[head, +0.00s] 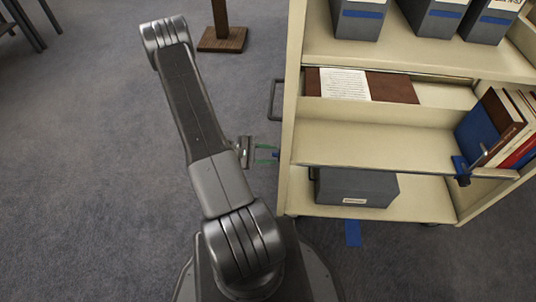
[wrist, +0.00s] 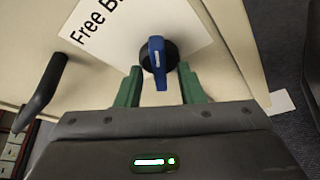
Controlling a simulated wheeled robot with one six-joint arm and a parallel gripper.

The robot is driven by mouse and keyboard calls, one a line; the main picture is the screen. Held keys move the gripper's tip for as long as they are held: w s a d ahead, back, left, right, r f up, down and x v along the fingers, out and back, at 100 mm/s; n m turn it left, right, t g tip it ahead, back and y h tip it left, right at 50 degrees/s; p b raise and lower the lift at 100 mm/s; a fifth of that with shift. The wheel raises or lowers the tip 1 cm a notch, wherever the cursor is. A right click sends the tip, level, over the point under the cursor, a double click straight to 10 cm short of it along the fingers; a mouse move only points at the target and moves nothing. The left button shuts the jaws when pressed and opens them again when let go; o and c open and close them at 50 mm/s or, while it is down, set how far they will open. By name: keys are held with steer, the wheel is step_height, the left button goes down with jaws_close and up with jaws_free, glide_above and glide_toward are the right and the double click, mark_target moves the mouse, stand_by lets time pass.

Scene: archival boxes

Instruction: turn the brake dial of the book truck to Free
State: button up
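The book truck (head: 312,150) is cream with shelves and stands at the right in the head view. Its brake dial (wrist: 157,62) is a blue bar-shaped knob on a black round base, on the truck's end panel. A white label (wrist: 125,28) beside it reads "Free B…", the rest cut off or hidden. The blue bar runs nearly up and down in the wrist view. I cannot tell which setting it marks. My gripper (wrist: 160,88) is open, its green fingers either side of the bar's lower end, with gaps visible. In the head view my gripper (head: 266,154) is at the truck's left end.
A black push handle (wrist: 42,93) sticks out of the end panel near my gripper; it also shows in the head view (head: 274,100). Grey boxes (head: 357,187) and books (head: 500,125) are on the shelves. Carpet (head: 90,170) at the left is clear.

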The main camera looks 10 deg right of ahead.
steer(key=shift+c, duration=0.4)
jaws_close()
steer(key=shift+w+d+n+g+y+p, duration=0.15)
steer(key=shift+n+g+y+p, duration=0.3)
steer(key=shift+n+g, duration=0.85)
steer(key=shift+w+a+n+g+y+p, duration=0.2)
steer(key=shift+n+g+p, duration=0.5)
steer(key=shift+n, duration=1.15)
steer(key=shift+w+d+n+g+y+p, duration=0.2)
steer(key=shift+w+n+g+y+p, duration=0.25)
steer(key=shift+n+g, duration=0.85)
steer(key=shift+s+n, duration=0.15)
steer(key=shift+n, duration=0.3)
